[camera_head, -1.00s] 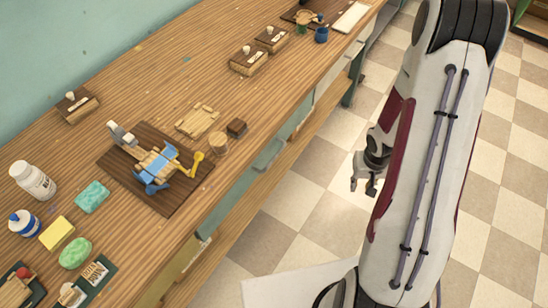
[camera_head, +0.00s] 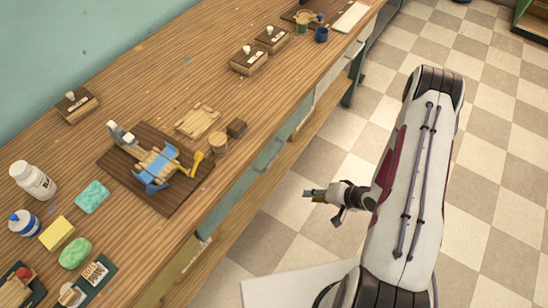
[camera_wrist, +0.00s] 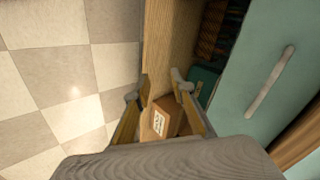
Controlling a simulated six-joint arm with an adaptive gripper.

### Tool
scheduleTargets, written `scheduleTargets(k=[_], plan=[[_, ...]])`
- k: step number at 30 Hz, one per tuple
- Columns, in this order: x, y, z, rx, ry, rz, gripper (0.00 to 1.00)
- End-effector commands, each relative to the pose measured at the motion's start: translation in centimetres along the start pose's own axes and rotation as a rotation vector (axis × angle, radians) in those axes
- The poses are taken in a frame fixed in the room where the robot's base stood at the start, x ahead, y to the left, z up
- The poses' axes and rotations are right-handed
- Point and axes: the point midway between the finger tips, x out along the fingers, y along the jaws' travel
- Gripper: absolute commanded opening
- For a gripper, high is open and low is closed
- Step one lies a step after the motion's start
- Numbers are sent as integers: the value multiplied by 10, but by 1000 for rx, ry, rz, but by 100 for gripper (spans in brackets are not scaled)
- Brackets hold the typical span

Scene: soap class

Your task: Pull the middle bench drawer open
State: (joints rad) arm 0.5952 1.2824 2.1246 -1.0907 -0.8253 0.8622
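The teal middle drawer (camera_head: 228,204) is in the bench front and looks shut in the head view. Its pale bar handle (camera_head: 269,154) stands out from the front. In the wrist view the teal front (camera_wrist: 243,92) fills the right side, with the handle (camera_wrist: 269,82) running at a slant. My gripper (camera_head: 310,195) is over the floor, apart from the bench, its fingers pointing left toward the drawer. In the wrist view my gripper (camera_wrist: 162,88) has its fingers spread with nothing held. The handle is to the right of both fingers, not between them.
A wooden lower shelf (camera_wrist: 168,45) runs under the drawers, with a labelled cardboard box (camera_wrist: 160,118) seen between the fingers. Soap items and a wooden press (camera_head: 158,165) stand on the bench top (camera_head: 130,75). The tiled floor (camera_head: 280,235) is clear.

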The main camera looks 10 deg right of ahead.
Motion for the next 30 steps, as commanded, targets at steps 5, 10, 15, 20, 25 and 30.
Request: scheduleTargets(k=[5,10,15,20,25,30], plan=[[8,-36,-2,72,36,-181,24],[-3,-79,-19,133,71,-361,24],[-21,-116,-32,208,84,-526,24],[-34,-134,-41,282,87,-619,24],[-36,-137,-43,322,82,-634,24],[-36,-137,-43,323,82,-633,24]])
